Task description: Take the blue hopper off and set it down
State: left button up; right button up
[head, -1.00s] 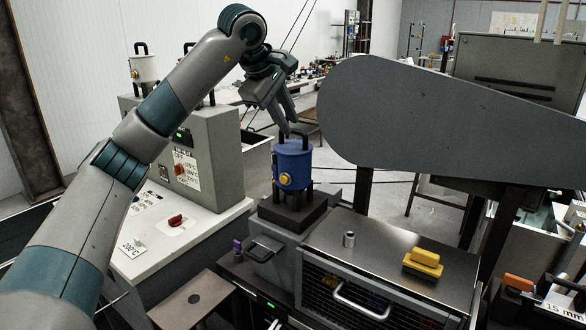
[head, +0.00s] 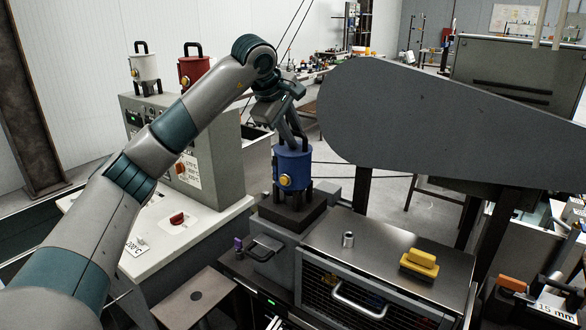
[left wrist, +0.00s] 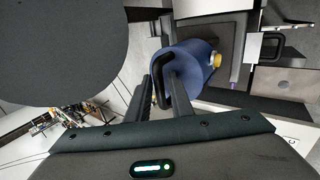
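The blue hopper (head: 293,170), with a yellow knob on its front, stands upright on a dark block (head: 293,213) on the grey machine. My left gripper (head: 296,140) is at the top of the hopper, pointing down. In the left wrist view, the blue hopper (left wrist: 205,62) lies beyond the fingers, and its black handle (left wrist: 160,82) is between the two fingers of my left gripper (left wrist: 164,86). The fingers are apart with a gap beside the handle, so they look open around it. My right gripper is not in view.
A white hopper (head: 145,68) and a red hopper (head: 193,71) stand on the grey control cabinet. A small metal cylinder (head: 348,239) and a yellow block (head: 420,261) rest on the steel top (head: 378,255). A large grey guard (head: 430,125) rises close on the right.

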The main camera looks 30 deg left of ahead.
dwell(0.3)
pick_arm(q)
grip_shut()
dwell(1.1)
jog(key=shift+r, duration=0.1)
